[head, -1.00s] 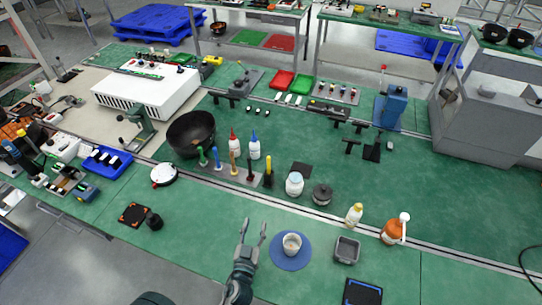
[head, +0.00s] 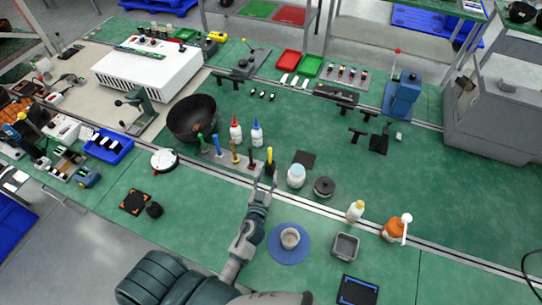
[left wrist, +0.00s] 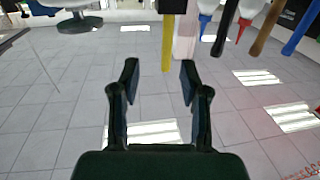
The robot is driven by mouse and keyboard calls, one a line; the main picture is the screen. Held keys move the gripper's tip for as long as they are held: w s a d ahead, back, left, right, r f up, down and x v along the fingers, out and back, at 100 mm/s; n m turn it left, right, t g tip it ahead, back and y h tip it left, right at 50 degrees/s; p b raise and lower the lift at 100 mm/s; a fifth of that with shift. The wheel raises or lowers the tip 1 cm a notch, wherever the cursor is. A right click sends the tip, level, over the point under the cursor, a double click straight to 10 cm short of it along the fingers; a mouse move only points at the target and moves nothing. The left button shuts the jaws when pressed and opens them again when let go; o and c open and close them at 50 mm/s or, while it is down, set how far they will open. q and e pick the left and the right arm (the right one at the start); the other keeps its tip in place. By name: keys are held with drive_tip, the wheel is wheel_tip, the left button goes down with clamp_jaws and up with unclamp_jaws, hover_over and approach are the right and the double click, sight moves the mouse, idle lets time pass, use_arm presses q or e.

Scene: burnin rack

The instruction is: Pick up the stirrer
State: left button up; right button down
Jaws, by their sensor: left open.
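A row of upright handled tools stands in a rack (head: 224,158) behind my left gripper. Their handles are green, blue, orange-brown, dark and yellow. I cannot tell from looks alone which is the stirrer. The yellow-handled tool (head: 269,157) stands at the right end, nearest my left gripper (head: 265,181). That gripper is open and empty, just in front of it. In the left wrist view, which looks upside down, the yellow handle (left wrist: 167,42) shows beyond the gap between the open fingers (left wrist: 157,82), apart from them. My right gripper is not in view.
A black bowl (head: 191,119) and two capped bottles (head: 257,135) stand behind the rack. A white jar (head: 296,176) and a dark round pot (head: 324,187) are to its right. A cup (head: 290,238) sits on a blue round mat (head: 288,257) nearer me.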

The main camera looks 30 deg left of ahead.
sight(270, 158)
use_arm(q)
drive_tip(key=x, duration=0.4)
drive_tip(key=shift+w+a+f+p, duration=0.1)
drive_tip(key=shift+a+p, duration=0.25)
drive_tip(key=shift+a, duration=0.1)
drive_tip(key=p+x, duration=0.1)
drive_tip(key=x, duration=0.3)
drive_tip(key=shift+w+a, duration=0.25)
drive_tip(key=shift+w+f, duration=0.1)
drive_tip(key=shift+w, duration=0.1)
drive_tip(key=shift+d, duration=0.15)
drive_tip(key=shift+s, duration=0.1)
drive_tip(key=shift+c, duration=1.4)
clamp_jaws()
